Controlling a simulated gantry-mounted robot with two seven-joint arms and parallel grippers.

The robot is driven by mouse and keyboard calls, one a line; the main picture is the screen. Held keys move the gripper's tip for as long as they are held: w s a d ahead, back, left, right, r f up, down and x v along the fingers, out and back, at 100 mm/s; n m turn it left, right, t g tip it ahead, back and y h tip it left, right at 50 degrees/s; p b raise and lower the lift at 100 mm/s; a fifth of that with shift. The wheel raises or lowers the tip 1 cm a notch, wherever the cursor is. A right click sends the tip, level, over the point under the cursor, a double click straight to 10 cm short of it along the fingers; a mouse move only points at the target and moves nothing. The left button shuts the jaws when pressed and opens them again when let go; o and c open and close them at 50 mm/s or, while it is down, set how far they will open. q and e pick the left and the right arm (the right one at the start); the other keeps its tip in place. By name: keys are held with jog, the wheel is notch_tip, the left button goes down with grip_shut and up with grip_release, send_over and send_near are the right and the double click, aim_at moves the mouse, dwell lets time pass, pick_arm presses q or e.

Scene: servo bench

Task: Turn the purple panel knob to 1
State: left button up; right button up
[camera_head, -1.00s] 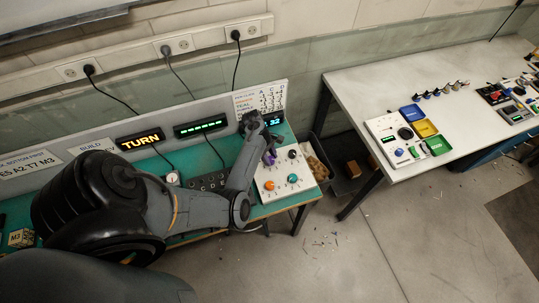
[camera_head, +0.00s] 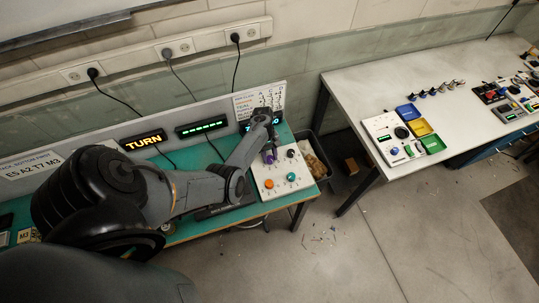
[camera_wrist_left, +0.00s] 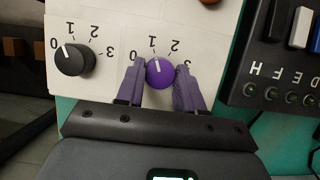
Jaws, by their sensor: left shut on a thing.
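The purple knob (camera_wrist_left: 160,73) sits on the white panel (camera_wrist_left: 110,19) in the left wrist view, with printed marks 0, 1, 2 and 3 around it. Its white pointer line tilts slightly left of straight up and points close to the 1. My left gripper (camera_wrist_left: 158,76) is shut on the purple knob, one purple finger on each side. In the head view my left gripper (camera_head: 269,156) reaches down at the panel's (camera_head: 282,163) upper left and largely hides the knob. My right gripper is in neither view.
A black knob (camera_wrist_left: 74,59) stands beside the purple one, its pointer between 0 and 1. Orange (camera_head: 268,184) and teal (camera_head: 291,177) knobs sit lower on the panel. A keypad with switches (camera_wrist_left: 290,60) lies close to the gripper. A lit TURN sign (camera_head: 144,140) stands behind.

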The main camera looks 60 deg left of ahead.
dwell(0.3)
pick_arm(q)
jog(key=o, duration=1)
jog(key=v, duration=1)
jog(key=shift+r, duration=0.4)
jog(key=shift+s+a, duration=0.1)
